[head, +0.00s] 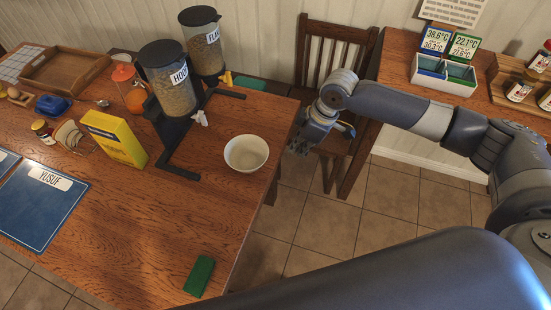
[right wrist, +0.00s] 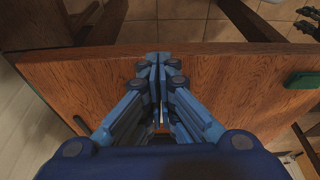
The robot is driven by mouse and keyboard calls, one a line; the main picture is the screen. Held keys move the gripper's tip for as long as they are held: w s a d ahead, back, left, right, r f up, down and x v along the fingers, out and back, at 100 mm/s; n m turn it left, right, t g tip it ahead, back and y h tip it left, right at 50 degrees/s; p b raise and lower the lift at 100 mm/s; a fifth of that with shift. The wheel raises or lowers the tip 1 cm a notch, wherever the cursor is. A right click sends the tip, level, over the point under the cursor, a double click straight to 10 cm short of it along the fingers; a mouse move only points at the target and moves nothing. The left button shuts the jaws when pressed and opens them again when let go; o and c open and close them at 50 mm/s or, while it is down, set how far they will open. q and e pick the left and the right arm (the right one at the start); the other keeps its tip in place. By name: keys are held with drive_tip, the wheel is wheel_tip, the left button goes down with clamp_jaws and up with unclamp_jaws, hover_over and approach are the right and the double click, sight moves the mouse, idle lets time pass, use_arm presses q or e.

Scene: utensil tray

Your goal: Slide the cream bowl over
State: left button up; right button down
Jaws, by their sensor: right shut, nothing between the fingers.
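The cream bowl (head: 246,153) stands upright and looks empty on the wooden table (head: 140,240), near its right edge. My right gripper (head: 304,142) is to the right of the bowl, apart from it, by the table's right edge. In the right wrist view the fingers of my right gripper (right wrist: 158,72) are together with nothing between them. The bowl does not show in the right wrist view.
Left of the bowl stand two cereal dispensers (head: 168,85) on a dark stand (head: 178,172) and a yellow box (head: 113,138). A green block (head: 199,276) lies near the front edge. A chair (head: 330,45) is behind my right gripper. Table space in front of the bowl is clear.

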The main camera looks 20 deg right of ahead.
sight(228, 148)
drive_tip(key=shift+w+a+f+p, duration=0.55)
drive_tip(key=shift+a+f, duration=0.4)
drive_tip(key=shift+f, duration=0.6)
drive_tip(key=shift+w+a+f+p, duration=0.3)
drive_tip(key=shift+w+a+f, duration=0.55)
drive_tip(key=shift+f, duration=0.75)
drive_tip(key=shift+w+a+f+p, duration=0.5)
drive_tip(key=shift+a+f, duration=0.6)
drive_tip(key=shift+f, duration=0.45)
drive_tip(key=w+a+b, duration=0.2)
drive_tip(key=a+b, duration=0.1)
drive_tip(key=a, duration=0.1)
drive_tip(key=w+a+b, duration=0.3)
drive_tip(key=a, duration=0.1)
drive_tip(key=w+a+b, duration=0.3)
drive_tip(key=a, duration=0.2)
drive_tip(key=shift+a+f, duration=0.1)
drive_tip(key=shift+f, duration=0.15)
drive_tip(key=shift+w+a+r+b, duration=0.15)
drive_tip(key=shift+w+a+b, duration=0.15)
drive_tip(key=shift+a+b, duration=0.2)
drive_tip(key=shift+r, duration=0.1)
